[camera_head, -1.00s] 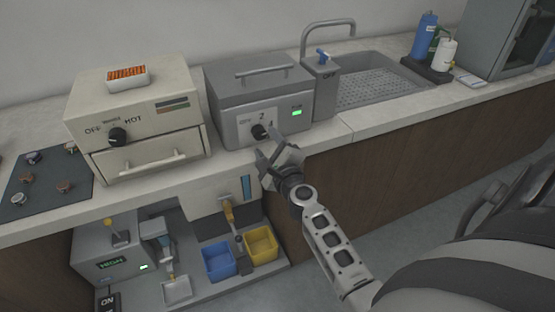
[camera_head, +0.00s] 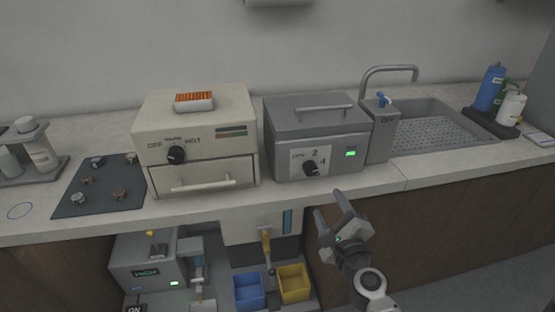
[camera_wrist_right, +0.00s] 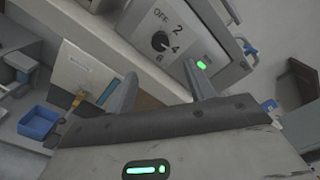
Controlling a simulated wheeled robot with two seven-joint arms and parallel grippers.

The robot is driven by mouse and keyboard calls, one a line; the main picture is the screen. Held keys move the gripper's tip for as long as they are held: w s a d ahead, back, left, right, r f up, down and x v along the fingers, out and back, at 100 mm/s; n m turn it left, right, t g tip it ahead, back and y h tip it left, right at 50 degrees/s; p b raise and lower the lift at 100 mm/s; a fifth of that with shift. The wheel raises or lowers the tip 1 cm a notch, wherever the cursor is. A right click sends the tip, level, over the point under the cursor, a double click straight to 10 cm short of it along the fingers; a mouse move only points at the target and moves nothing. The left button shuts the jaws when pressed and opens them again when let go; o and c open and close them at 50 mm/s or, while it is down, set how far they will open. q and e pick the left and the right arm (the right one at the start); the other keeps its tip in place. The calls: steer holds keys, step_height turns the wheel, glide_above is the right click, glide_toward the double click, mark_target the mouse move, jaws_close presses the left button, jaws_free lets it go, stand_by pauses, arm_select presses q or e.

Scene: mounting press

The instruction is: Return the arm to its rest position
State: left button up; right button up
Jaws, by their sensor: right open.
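My right gripper (camera_head: 346,212) is open and empty in the head view. It hangs in front of the counter, below and to the right of the grey box (camera_head: 318,130) with a dial and a green light. In the right wrist view, its two fingers (camera_wrist_right: 163,92) are spread apart with nothing between them. The dial (camera_wrist_right: 160,41) of the grey box lies beyond the fingertips there, apart from them. My left gripper is in neither view.
A cream oven (camera_head: 195,140) with a red-striped box on top stands left on the counter. A sink (camera_head: 440,130) is at the right. Below are a blue bin (camera_head: 249,290), a yellow bin (camera_head: 293,283) and a grey machine (camera_head: 150,270). The floor at the right looks clear.

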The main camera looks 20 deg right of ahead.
steer(key=s+a+f+n+g+y, duration=0.3)
steer(key=s+a+f+n, duration=0.4)
steer(key=n, duration=0.8)
steer(key=s+a+f+n+g+y, duration=0.4)
steer(key=s+a+f+n, duration=0.3)
steer(key=n, duration=0.8)
steer(key=a, duration=0.2)
steer(key=shift+s+a, duration=0.3)
steer(key=shift+a, duration=0.05)
stand_by(4.5)
